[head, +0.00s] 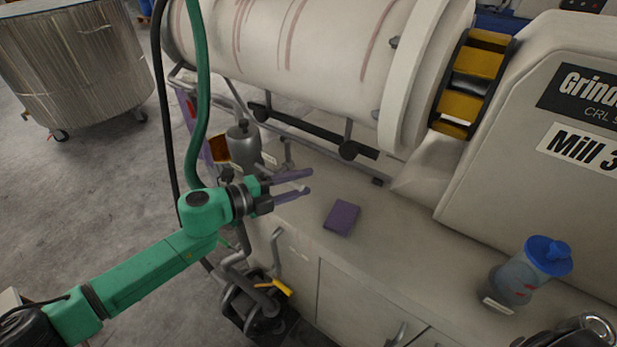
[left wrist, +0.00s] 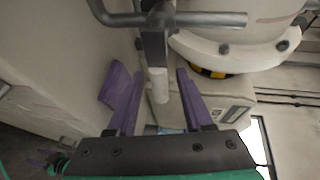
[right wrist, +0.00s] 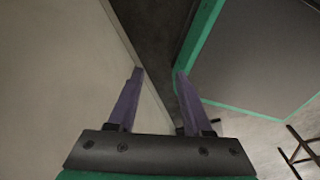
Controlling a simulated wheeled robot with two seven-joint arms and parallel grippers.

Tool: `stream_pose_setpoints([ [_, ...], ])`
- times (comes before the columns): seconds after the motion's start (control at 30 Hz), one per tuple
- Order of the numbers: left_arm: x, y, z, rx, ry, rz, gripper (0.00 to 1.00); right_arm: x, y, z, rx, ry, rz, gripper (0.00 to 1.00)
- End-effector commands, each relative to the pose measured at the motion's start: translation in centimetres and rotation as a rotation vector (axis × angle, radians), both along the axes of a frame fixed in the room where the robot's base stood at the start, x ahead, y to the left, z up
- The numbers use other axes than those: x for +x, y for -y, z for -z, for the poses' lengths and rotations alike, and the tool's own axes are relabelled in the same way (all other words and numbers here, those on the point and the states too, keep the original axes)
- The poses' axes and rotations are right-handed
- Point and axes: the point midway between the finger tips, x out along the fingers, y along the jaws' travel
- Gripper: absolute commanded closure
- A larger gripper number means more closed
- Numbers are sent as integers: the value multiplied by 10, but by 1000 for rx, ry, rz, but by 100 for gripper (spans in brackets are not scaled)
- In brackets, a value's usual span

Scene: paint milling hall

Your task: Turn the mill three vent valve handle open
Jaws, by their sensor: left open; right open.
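My left gripper (head: 308,182) is open beside the mill, above the beige bench top. In the left wrist view its purple fingers (left wrist: 158,80) stand apart, with the pale end of a grey lever (left wrist: 158,84) between them in the picture. I cannot tell whether they touch it. The lever hangs from a grey metal crossbar (left wrist: 205,19); it looks like the vent valve handle, but no label shows. In the head view a small grey fitting (head: 287,154) stands just behind the gripper. My right gripper (right wrist: 155,72) is open and empty near a beige panel.
Mill 3's housing (head: 560,130) and pale drum (head: 300,50) stand behind the bench. Pipes with a yellow handle (head: 276,286) are below.

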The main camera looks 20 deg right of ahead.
Motion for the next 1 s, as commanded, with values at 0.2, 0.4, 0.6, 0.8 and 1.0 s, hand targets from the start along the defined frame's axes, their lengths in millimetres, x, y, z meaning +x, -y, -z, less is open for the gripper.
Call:
stream_pose_setpoints([
  [0.2, 7, 21, 4, 0, 0, -3, 49, 6, 0, -2, 1, 9, 0, 50],
  [0.4, 7, 21, 5, -1, 0, -3, 49, 6, 0, -1, 1, 10, -1, 50],
  [0.6, 7, 21, 5, -1, 0, -3, 100, 6, -1, -1, 1, 10, -1, 50],
  [0.8, 7, 20, 5, -1, -1, -3, 100, 7, -1, -1, 1, 11, -1, 50],
  [1.0, 7, 20, 5, 0, -1, -3, 100, 6, -1, -1, 1, 11, -1, 50],
])
